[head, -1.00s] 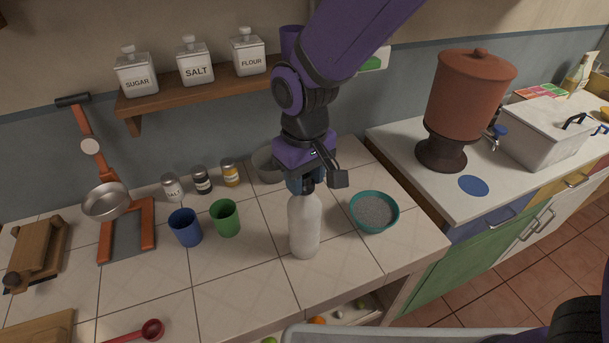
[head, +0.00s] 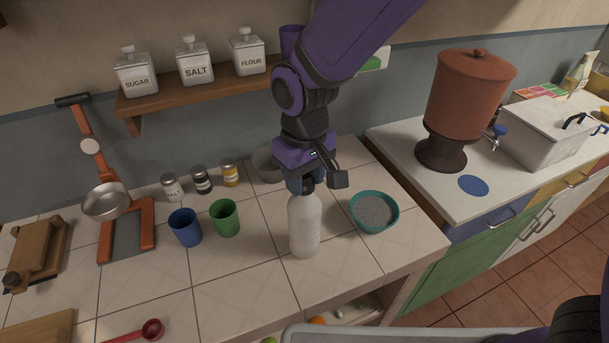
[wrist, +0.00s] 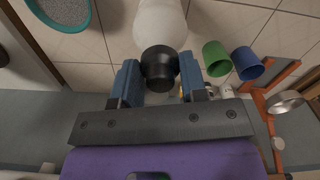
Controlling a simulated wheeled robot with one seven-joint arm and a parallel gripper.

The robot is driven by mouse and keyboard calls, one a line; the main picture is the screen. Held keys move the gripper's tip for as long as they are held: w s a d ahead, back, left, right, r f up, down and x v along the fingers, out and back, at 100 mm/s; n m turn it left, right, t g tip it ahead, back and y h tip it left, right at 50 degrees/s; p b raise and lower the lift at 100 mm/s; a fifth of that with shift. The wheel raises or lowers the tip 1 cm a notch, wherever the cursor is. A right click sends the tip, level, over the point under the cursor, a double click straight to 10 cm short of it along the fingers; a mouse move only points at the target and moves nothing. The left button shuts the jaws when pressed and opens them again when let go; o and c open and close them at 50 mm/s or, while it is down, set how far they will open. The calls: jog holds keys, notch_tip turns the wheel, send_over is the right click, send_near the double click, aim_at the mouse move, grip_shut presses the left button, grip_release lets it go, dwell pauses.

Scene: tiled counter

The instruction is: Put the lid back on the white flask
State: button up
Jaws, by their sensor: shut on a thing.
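The white flask (head: 304,228) stands upright on the tiled counter, left of the teal bowl. Its upper part also shows in the wrist view (wrist: 161,24). The black lid (wrist: 159,66) is at the flask's mouth, between the blue fingers of my gripper (wrist: 160,70). In the head view my gripper (head: 308,183) is right above the flask, shut on the lid. The lid appears to touch the flask's top. I cannot tell whether it is fully seated, as the fingers partly hide the join.
A teal bowl (head: 374,213) of grey grains stands close right of the flask. A green cup (head: 225,219) and a blue cup (head: 185,228) stand to its left. Spice jars (head: 201,180) are behind them. The counter in front of the flask is mostly clear.

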jog(key=shift+f, duration=0.1)
dwell(0.8)
jog(key=o, duration=1.4)
jog(key=shift+o, duration=0.2)
jog(key=shift+r, duration=3.5)
grip_shut()
jog(key=shift+f, duration=0.15)
jog(key=shift+f, duration=0.35)
